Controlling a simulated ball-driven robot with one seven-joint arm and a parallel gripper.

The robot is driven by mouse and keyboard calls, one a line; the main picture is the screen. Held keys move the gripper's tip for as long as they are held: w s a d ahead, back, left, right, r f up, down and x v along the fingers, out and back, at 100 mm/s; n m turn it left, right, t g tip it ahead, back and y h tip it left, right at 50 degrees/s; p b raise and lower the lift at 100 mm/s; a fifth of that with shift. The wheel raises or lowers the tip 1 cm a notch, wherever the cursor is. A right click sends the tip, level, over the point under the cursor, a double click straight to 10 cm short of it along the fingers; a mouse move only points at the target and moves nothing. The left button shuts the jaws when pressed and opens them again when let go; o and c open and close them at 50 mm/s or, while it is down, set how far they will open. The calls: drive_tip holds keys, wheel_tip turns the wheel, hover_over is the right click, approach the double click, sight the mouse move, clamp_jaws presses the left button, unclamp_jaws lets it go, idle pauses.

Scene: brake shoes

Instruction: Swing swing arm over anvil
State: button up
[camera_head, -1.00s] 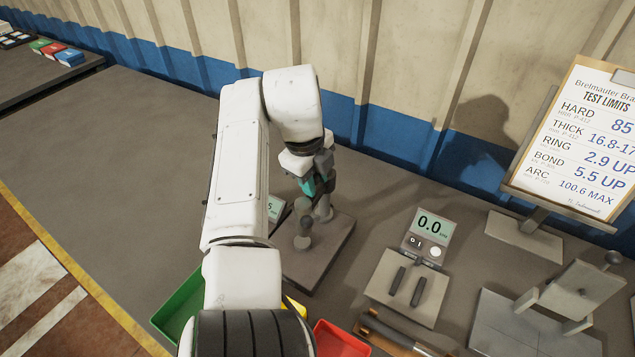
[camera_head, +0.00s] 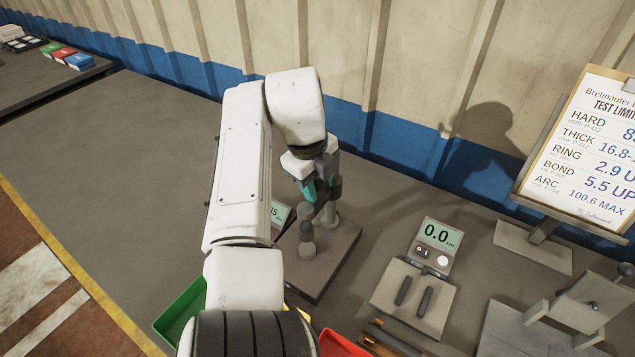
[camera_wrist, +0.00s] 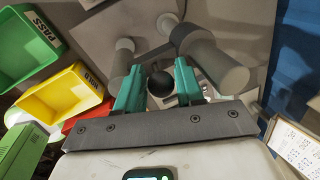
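The tester with the swing arm stands on a dark base plate (camera_head: 335,262). Its short anvil post (camera_head: 307,240) has a rounded top, and a taller post (camera_head: 330,212) stands behind it. My gripper (camera_head: 316,190) reaches down at the tester, its teal fingers beside the upper post. In the wrist view a dark round knob (camera_wrist: 160,83) sits between my fingers and fills the gap, seemingly touching both. The swing arm itself is mostly hidden by my gripper.
A small gauge reading 0.0 (camera_head: 437,242) and its plate (camera_head: 432,305) stand to the right. A test-limits board (camera_head: 585,150) is at far right. Green (camera_head: 180,312) and red (camera_head: 343,345) bins lie in front.

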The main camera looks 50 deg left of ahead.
wheel_tip(320, 180, up, 11)
drive_tip(key=s+b, duration=0.1)
drive_tip(key=s, duration=0.1)
drive_tip(key=shift+f, duration=0.2)
